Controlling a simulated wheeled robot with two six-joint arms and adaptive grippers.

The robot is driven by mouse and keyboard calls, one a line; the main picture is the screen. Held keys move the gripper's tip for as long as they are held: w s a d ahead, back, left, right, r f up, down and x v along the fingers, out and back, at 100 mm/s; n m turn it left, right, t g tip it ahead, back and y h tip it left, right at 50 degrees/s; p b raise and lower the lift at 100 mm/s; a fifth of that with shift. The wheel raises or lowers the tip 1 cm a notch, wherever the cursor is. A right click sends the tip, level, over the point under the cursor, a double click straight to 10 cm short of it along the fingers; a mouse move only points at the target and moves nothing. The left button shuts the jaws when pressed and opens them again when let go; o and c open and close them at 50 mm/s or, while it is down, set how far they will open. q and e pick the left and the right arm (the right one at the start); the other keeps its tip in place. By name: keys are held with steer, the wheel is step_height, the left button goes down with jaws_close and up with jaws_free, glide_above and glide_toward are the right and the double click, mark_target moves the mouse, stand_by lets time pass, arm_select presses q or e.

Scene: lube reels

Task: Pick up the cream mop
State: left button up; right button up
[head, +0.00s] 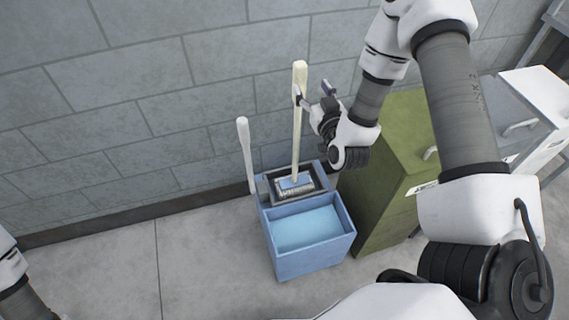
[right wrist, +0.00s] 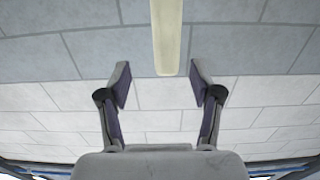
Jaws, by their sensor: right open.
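The cream mop (head: 297,125) stands upright with its head in the wringer of a blue mop bucket (head: 312,258). My right gripper (head: 311,93) is open at the upper part of the mop handle. In the right wrist view the handle (right wrist: 167,35) comes down from the top edge, and its end lies just beyond and between the open fingertips of the gripper (right wrist: 160,82). I cannot tell from the frames whether a finger touches the handle. My left arm shows only in part at the left edge of the head view, and its gripper is out of frame.
A white handle (head: 245,155) stands beside the bucket on the left. An olive green cabinet (head: 385,190) is close on the bucket's right, with grey and white cabinets (head: 540,95) further right. A grey block wall (head: 150,90) is behind. The floor (head: 190,260) left of the bucket is clear.

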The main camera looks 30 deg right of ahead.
mark_target(302, 76)
steer(key=shift+w+r, duration=0.2)
steer(key=shift+r, duration=0.3)
steer(key=shift+w+d+r+t, duration=0.1)
steer(key=shift+w+r+t, duration=0.1)
steer(key=shift+w+t, duration=0.1)
steer(key=x, duration=0.2)
steer(key=p+x, duration=0.1)
steer(key=x, duration=0.1)
steer(key=f+x, duration=0.1)
steer(key=x, duration=0.1)
steer(key=shift+w+a+p, duration=0.15)
steer(key=shift+a+p, duration=0.15)
steer(key=shift+a, duration=0.1)
arm_select(q)
steer(key=shift+s+r, duration=0.3)
steer(key=shift+r, duration=0.6)
arm_select(e)
jaws_close()
